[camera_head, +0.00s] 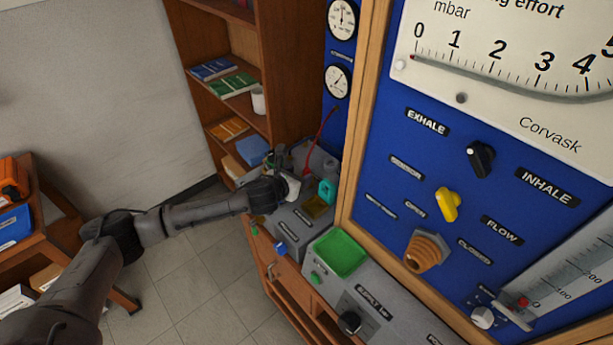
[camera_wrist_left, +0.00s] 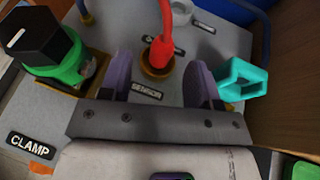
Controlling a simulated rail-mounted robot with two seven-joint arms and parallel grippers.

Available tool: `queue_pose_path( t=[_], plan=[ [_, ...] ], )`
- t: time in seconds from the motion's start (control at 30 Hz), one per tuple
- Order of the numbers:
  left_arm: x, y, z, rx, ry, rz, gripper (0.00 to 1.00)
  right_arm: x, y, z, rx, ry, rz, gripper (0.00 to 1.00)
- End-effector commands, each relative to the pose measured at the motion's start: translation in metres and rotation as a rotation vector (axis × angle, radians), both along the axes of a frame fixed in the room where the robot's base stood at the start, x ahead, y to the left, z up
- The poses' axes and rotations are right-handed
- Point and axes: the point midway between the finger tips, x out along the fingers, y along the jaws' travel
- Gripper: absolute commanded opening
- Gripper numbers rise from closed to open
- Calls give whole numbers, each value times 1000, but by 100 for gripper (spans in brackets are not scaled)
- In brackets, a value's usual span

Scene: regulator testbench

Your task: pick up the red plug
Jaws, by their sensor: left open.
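The red plug (camera_wrist_left: 161,50) stands upright in a brass-coloured socket (camera_wrist_left: 157,68) by the SENSOR label, with its red cable rising out of the top of the wrist view. In the head view the red plug (camera_head: 307,171) is small, and its cable curves up toward the blue panel. My left gripper (camera_wrist_left: 161,64) is open, with one purple-grey finger on each side of the plug and visible gaps between. In the head view the left gripper (camera_head: 294,183) is over the grey bench unit, near the plug. My right gripper is in neither view.
A black knob with a green collar (camera_wrist_left: 45,45) stands left of the fingers, by the CLAMP label. A teal clip-like part (camera_wrist_left: 240,78) is close to the right finger. A green tray (camera_head: 341,251) and a wooden shelf (camera_head: 285,60) are nearby.

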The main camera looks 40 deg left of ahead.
Motion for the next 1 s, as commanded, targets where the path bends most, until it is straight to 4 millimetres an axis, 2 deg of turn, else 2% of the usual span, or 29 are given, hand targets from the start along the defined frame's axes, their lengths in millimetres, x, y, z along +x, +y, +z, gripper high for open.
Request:
queue_pose_path(
  t=[0.3,0.73,1.0],
  plan=[
    [34,0,-13,-2,0,2,57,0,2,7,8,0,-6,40],
    [41,1,-17,-1,0,0,57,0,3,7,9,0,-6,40],
    [41,1,-17,-1,1,0,31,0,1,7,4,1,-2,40]
  ],
)
